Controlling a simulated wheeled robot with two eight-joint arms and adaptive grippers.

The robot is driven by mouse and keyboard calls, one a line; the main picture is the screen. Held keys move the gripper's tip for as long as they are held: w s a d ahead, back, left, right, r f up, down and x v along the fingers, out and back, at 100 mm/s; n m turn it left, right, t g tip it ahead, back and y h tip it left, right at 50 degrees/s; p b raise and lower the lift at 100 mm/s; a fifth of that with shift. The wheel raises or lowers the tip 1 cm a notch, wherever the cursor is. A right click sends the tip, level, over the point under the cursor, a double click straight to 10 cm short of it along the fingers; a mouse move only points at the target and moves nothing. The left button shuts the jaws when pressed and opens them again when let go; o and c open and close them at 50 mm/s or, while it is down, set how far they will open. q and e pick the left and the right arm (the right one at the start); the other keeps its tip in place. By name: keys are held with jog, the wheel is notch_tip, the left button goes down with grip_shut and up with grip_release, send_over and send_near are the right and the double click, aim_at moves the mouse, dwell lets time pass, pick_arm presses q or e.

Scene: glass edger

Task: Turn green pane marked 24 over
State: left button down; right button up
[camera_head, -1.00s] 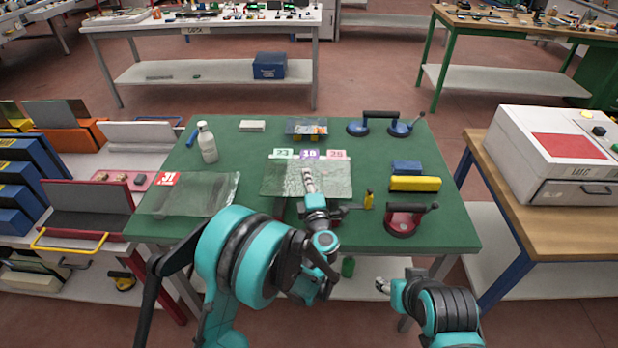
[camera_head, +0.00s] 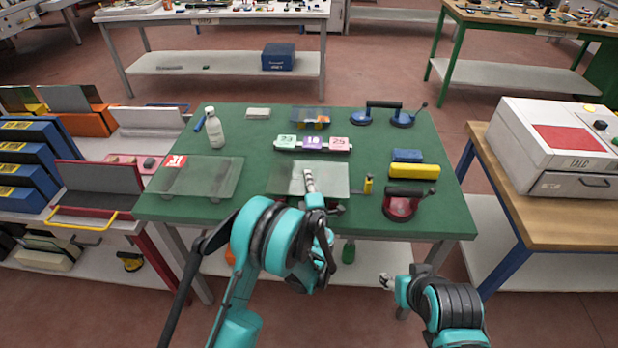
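A greenish clear pane (camera_head: 335,180) lies at the middle front of the green work table; I cannot read a 24 on it. My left gripper (camera_head: 309,181) reaches over this pane from the front, its pale fingertips above or on its surface. Whether they are open or shut is too small to tell. A second clear pane (camera_head: 205,180), with a red tag (camera_head: 175,161) at its far left corner, lies on the left of the table. My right gripper (camera_head: 386,281) is low in front of the table, away from both panes; its finger opening is unclear.
Green, purple and pink number blocks (camera_head: 313,143) stand behind the middle pane. A white bottle (camera_head: 216,128), yellow block (camera_head: 415,170), red suction lifter (camera_head: 403,204) and blue double suction lifter (camera_head: 383,113) are on the green table (camera_head: 258,130). Racks stand left, a white machine (camera_head: 557,150) right.

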pick_arm(q)
jog(key=shift+f, duration=0.35)
dwell(0.7)
jog(key=c, duration=1.6)
grip_release()
jog(key=shift+c, duration=0.2)
